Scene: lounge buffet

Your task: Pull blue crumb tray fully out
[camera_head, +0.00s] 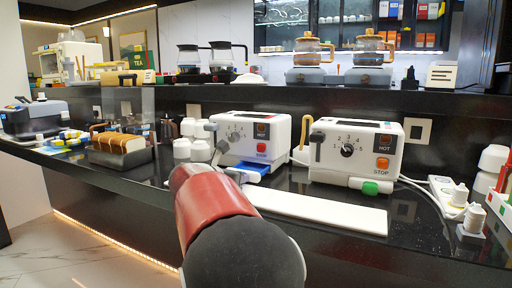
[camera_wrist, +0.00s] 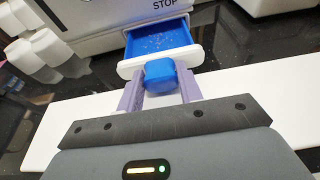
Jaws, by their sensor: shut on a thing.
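The blue crumb tray (camera_head: 252,166) sticks partway out of the base of the left white toaster (camera_head: 282,131). In the wrist view the tray (camera_wrist: 160,40) shows crumbs on its blue floor, a white front and a blue knob (camera_wrist: 160,70). My gripper (camera_wrist: 161,84) is shut on the blue knob, with one purple finger at each side. In the head view my red and black arm hides the gripper and the knob.
A second white toaster (camera_head: 335,156) with a green-knobbed tray (camera_head: 370,187) stands to the right. A white board (camera_head: 325,212) lies in front of the toasters. White cups (camera_head: 200,151) stand to the left, with a bread rack (camera_head: 120,152) beyond. Cables and small items crowd the right end.

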